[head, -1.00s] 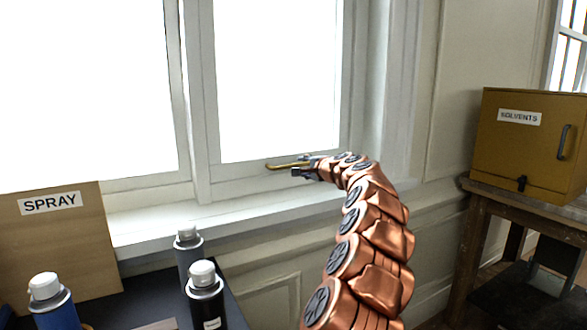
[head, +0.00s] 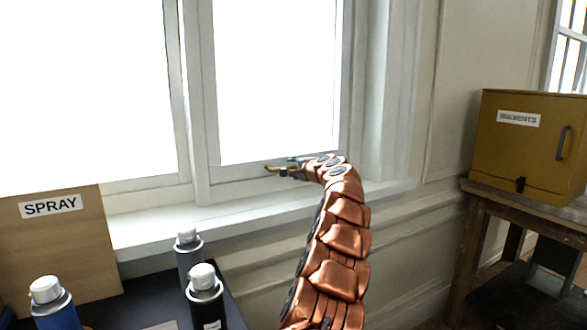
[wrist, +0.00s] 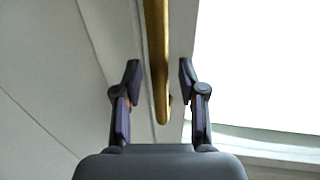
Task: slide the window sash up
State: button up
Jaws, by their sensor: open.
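The window sash (head: 240,181) is white-framed, with a bright pane above its bottom rail. A brass handle (head: 271,169) sits on that rail, mostly covered by my gripper in the head view. My gripper (head: 283,169) is at the handle, reached by my copper arm from the lower right. In the wrist view the brass handle (wrist: 157,60) runs lengthwise between the two open fingers of my gripper (wrist: 160,80). Gaps show on both sides of the bar, so neither finger appears to touch it. The sash rail rests low, close above the sill.
The white sill (head: 250,221) runs below the sash. Spray cans (head: 205,300) stand on a dark surface at lower left, before a board marked SPRAY (head: 60,245). A yellow SOLVENTS cabinet (head: 515,150) stands on a wooden table at right.

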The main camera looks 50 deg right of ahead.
jog(key=shift+w, duration=0.1)
jog(key=shift+c, duration=0.3)
grip_shut()
dwell(0.4)
